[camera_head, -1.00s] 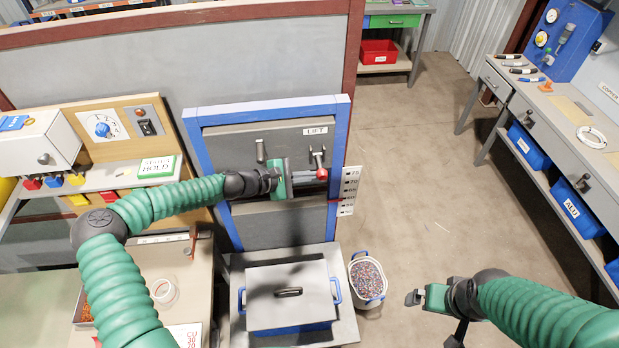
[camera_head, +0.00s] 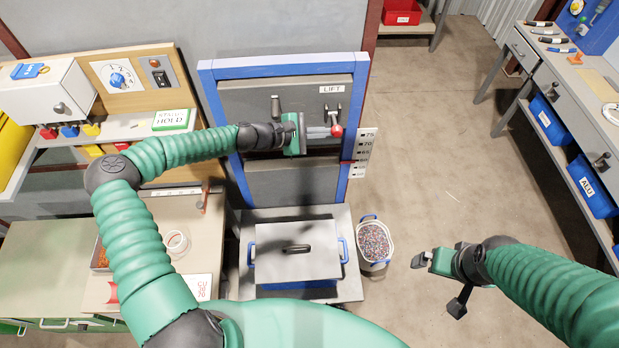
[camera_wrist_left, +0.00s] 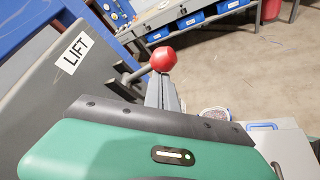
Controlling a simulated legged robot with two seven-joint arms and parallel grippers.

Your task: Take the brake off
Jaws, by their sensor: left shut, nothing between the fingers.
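A lever with a red ball knob (camera_head: 337,131) sticks out from the grey lift door (camera_head: 300,100), below the white LIFT label (camera_head: 332,89). My left gripper (camera_head: 323,132) is shut and empty, its fingertips close to the red knob in the head view. In the left wrist view the knob (camera_wrist_left: 163,59) shows just beyond the fingertips (camera_wrist_left: 163,88); I cannot tell whether they touch. No marking names the brake. My right gripper (camera_head: 417,262) hangs over the floor at the right, away from the door; its fingers are too small to read.
A blue frame (camera_head: 210,100) surrounds the door, with a scale plate (camera_head: 362,150) on its right. Below stand a lidded grey box (camera_head: 297,262) and a bin of granules (camera_head: 374,242). A bench with switches is at left; floor (camera_head: 440,120) is open at right.

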